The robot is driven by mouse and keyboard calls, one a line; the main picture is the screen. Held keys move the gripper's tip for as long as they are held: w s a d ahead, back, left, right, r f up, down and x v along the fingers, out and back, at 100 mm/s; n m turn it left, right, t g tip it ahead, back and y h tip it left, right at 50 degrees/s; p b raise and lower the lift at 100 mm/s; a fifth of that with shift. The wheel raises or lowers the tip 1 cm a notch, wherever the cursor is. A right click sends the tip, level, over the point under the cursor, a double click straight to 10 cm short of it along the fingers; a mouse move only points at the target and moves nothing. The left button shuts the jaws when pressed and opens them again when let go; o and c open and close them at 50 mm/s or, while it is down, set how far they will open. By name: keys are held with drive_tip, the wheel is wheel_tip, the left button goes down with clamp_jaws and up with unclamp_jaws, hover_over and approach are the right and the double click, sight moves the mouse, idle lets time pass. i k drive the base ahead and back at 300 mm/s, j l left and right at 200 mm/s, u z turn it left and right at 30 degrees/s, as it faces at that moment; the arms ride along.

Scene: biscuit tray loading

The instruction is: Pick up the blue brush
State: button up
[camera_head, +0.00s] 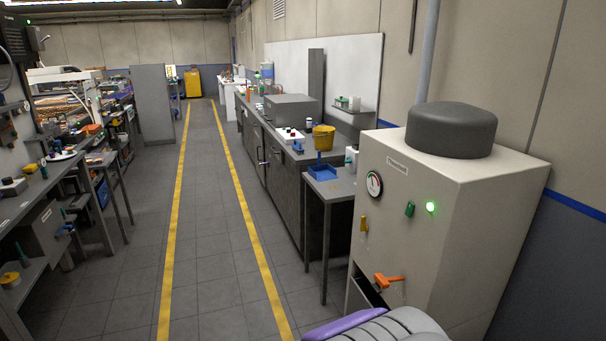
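I cannot make out a blue brush for certain. A small blue object (297,147) stands on the long grey counter (272,130) at the right of the aisle; it is too small to identify. A blue tray (322,173) lies on a small grey side table (341,187) at the counter's near end. A narrow blue piece shows just above this tray, below a yellow bucket (323,137); I cannot tell what it is. My gripper does not show in this view.
A large beige cabinet (465,215) with a gauge, a green light and an orange handle (388,281) stands near right. Cluttered shelves and benches (35,195) line the left. The tiled aisle between the yellow floor lines is clear.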

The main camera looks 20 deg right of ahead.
sight(298, 149)
drive_tip(key=i+l+z, duration=0.2)
drive_tip(key=i, duration=1.55)
drive_tip(key=i+j, duration=0.15)
drive_tip(key=i, duration=1.6)
drive_tip(key=i+z, duration=0.35)
drive_tip(key=i, duration=0.15)
drive_tip(key=i+j+z, duration=0.2)
drive_tip(key=i+z, duration=0.2)
drive_tip(key=i+j+z, duration=0.35)
drive_tip(key=i, duration=0.15)
drive_tip(key=i+j+z, duration=0.1)
drive_tip(key=i+z, duration=0.25)
drive_tip(key=i+j+z, duration=0.15)
drive_tip(key=z, duration=0.2)
